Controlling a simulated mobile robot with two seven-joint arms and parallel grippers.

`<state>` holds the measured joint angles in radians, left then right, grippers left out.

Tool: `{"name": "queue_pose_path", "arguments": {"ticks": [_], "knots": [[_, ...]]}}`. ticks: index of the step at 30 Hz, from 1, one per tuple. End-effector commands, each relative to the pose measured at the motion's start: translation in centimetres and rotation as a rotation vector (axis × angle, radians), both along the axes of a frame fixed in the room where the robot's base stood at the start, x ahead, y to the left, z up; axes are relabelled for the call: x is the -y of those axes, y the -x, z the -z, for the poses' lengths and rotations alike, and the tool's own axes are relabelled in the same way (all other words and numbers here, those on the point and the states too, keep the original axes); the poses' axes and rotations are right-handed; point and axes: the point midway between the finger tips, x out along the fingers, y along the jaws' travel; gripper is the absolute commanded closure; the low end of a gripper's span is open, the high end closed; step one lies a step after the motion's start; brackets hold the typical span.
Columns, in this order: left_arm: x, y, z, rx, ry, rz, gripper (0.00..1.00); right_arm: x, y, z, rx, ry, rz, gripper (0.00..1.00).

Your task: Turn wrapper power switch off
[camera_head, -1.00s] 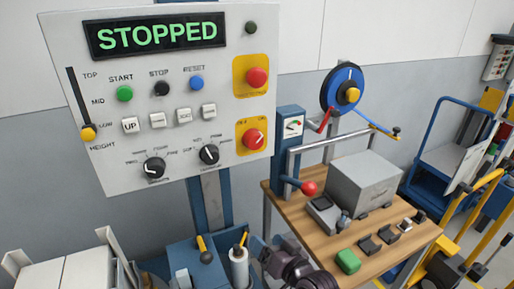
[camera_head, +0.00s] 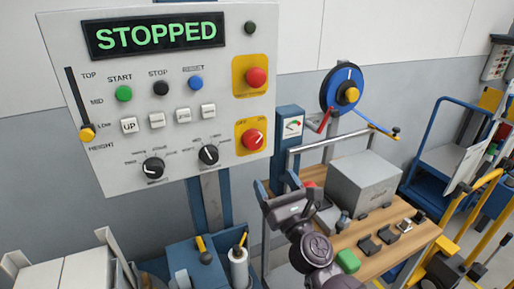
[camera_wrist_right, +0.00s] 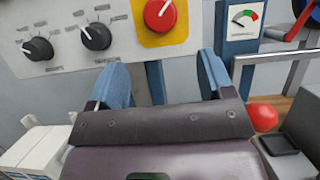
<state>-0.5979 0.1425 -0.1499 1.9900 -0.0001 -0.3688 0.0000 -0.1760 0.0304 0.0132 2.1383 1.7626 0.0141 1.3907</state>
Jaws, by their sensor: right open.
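The power switch (camera_head: 254,139) is a red rotary knob on a yellow plate at the lower right of the grey control panel (camera_head: 110,60). Its white pointer line slants to the upper right; the small labels above it are hard to read. In the right wrist view the red knob (camera_wrist_right: 159,14) shows at the top edge, beyond my fingers. My right gripper (camera_head: 285,190) is below and to the right of the switch, apart from it. Its two blue fingers (camera_wrist_right: 163,75) are spread with nothing between them. My left gripper is not in view.
The panel display reads STOPPED. A red mushroom button (camera_head: 257,77) sits above the switch, and black dials (camera_head: 208,155) sit left of it. A wooden bench (camera_head: 390,262) with a grey box (camera_head: 365,182) and a blue reel (camera_head: 343,90) stands to the right.

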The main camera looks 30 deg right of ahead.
Motion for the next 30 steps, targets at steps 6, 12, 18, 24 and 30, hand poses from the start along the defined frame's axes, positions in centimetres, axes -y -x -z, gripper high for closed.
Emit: {"name": "queue_pose_path", "arguments": {"ticks": [6,12,18,24,30], "knots": [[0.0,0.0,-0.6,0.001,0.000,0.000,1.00,0.0,-1.0,-0.6,0.003,-0.025,-0.013,0.26],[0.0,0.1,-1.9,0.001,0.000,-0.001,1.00,0.2,-3.9,-2.0,0.004,-0.022,-0.011,0.26],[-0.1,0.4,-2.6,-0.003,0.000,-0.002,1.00,0.3,-7.0,-3.1,0.002,-0.020,-0.012,0.26],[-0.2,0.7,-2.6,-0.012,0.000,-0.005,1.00,0.5,-9.1,-3.8,0.001,-0.021,-0.012,0.26],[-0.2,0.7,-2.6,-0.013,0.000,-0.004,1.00,0.6,-9.9,-4.1,0.000,-0.021,-0.011,0.26]]}}
